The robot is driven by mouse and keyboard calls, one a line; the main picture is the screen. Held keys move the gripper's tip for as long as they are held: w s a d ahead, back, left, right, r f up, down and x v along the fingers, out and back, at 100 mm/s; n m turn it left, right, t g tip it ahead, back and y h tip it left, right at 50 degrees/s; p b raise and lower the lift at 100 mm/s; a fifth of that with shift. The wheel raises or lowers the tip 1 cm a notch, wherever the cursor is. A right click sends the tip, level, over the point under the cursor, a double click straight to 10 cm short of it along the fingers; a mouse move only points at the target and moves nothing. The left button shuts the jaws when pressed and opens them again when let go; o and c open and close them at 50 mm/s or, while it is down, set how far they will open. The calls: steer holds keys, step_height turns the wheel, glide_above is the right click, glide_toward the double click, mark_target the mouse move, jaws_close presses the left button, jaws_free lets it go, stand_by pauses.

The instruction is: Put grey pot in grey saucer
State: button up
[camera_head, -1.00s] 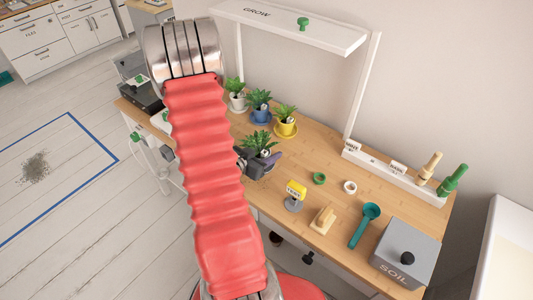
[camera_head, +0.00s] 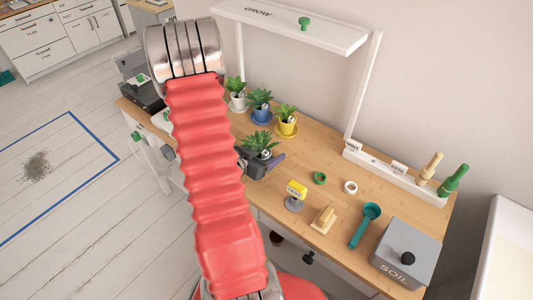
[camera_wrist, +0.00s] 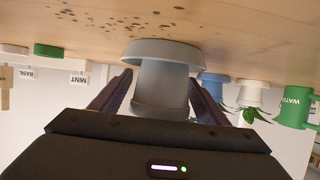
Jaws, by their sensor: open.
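The grey pot (camera_wrist: 162,88) stands between my gripper's fingers in the wrist view, which is upside down with the desk at the top. The wide grey saucer (camera_wrist: 163,52) rests on the desk, and the pot's base appears to sit inside it, upright. My gripper (camera_wrist: 160,85) is open, with one finger on each side of the pot. In the head view, the pot's green plant (camera_head: 261,141) rises above my gripper (camera_head: 263,163). There my gripper and arm hide most of the pot and the saucer.
Blue (camera_head: 261,113), yellow (camera_head: 287,127) and white (camera_head: 238,102) pots stand just behind. Dark specks of soil (camera_wrist: 150,20) lie near the saucer.

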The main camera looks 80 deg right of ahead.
mark_target(262, 155)
steer(key=v, duration=0.7)
steer(key=shift+a+r, duration=0.1)
steer(key=shift+w+a, duration=0.1)
steer(key=shift+a, duration=0.05)
stand_by(0.8)
steer(key=shift+r, duration=0.1)
